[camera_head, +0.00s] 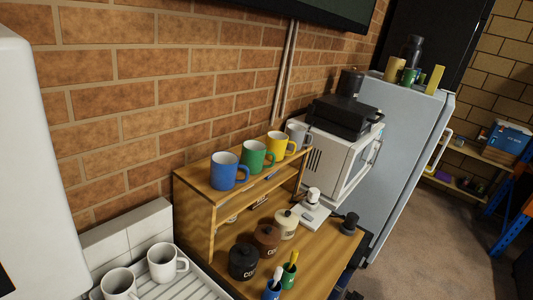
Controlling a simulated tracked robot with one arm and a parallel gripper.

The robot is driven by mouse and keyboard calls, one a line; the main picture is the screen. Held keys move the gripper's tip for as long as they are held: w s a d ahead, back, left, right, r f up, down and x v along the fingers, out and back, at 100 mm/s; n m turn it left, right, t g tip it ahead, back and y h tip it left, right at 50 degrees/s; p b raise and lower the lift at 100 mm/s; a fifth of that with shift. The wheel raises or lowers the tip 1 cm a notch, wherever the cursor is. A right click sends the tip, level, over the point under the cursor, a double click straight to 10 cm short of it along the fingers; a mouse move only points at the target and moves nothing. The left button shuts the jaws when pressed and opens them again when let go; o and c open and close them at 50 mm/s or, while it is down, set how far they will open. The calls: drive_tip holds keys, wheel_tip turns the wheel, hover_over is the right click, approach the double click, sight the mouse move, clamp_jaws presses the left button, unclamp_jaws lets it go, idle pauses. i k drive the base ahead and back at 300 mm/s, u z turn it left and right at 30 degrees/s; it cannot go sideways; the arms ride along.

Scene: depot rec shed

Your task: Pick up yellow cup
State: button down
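The yellow cup (279,146) stands upright on the top board of a small wooden shelf (208,189) against the brick wall. Its handle points right. A green cup (255,157) stands to its left and a grey-white cup (298,134) to its right. A blue cup (226,170) is at the left end of the row. My gripper does not show in this view.
A white microwave (330,155) with a black case (343,116) on it stands right of the shelf. Jars, including a black one (243,262), stand on the wooden counter (318,256). Two white mugs (163,263) sit at lower left. Floor (430,235) is open at right.

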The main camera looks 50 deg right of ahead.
sight(276, 142)
drive_tip(key=z, duration=1.85)
drive_tip(key=k, duration=0.4)
drive_tip(key=z, duration=0.7)
drive_tip(key=k, duration=0.85)
drive_tip(key=z, duration=0.7)
drive_tip(key=i, duration=1.75)
drive_tip(key=u, duration=0.45)
drive_tip(key=i, duration=1.25)
drive_tip(key=u, duration=1)
drive_tip(key=i, duration=1.05)
drive_tip(key=u, duration=0.85)
